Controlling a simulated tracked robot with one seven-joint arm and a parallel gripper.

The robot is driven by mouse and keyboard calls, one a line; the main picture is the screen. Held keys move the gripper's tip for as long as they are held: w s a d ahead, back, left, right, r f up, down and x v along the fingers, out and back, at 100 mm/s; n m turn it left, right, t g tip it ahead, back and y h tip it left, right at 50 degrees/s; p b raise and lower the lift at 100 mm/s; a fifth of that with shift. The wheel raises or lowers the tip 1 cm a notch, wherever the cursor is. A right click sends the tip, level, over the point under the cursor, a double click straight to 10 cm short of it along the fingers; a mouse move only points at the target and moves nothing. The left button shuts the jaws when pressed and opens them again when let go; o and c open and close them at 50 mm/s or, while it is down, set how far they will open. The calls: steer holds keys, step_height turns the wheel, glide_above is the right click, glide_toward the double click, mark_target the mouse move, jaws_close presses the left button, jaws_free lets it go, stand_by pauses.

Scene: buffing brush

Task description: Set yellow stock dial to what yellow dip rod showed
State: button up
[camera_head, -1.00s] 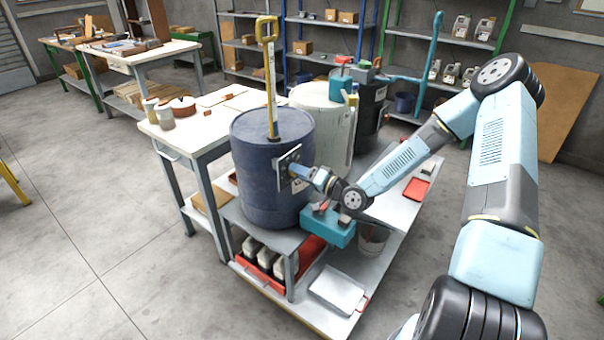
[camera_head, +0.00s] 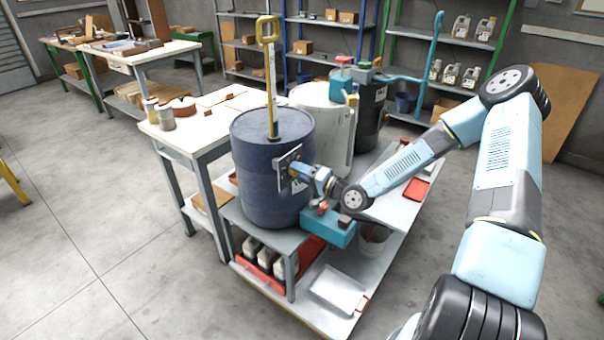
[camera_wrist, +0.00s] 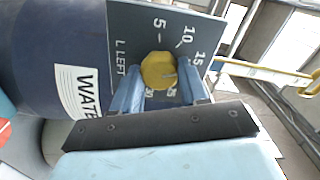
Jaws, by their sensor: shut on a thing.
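The yellow stock dial (camera_wrist: 158,70) is a round knob on a dark plate (camera_wrist: 126,38) marked "L LEFT". The numbers 5, 10 and 15 are readable; lower ones are partly covered by my fingers. A faint line on the knob points toward the right, below 15. My gripper (camera_wrist: 161,84) is shut on the knob, one finger on each side. In the head view my gripper (camera_head: 302,177) is at the plate on the blue drum (camera_head: 262,165). The yellow dip rod (camera_head: 271,90) stands upright in the drum top; its scale is too small to read.
A white drum (camera_head: 322,112) and a dark drum (camera_head: 370,115) stand behind the blue one. A teal box (camera_head: 330,228) is close under my wrist. A workbench (camera_head: 205,140) stands at the left. Open floor lies at the front left.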

steer(key=o, duration=1.1)
steer(key=shift+w, duration=0.1)
steer(key=shift+c, duration=0.2)
steer(key=shift+d, duration=0.15)
steer(key=v, duration=1.3)
steer(key=shift+s+d, duration=0.2)
steer(key=shift+s, duration=0.05)
steer(key=shift+f, duration=0.15)
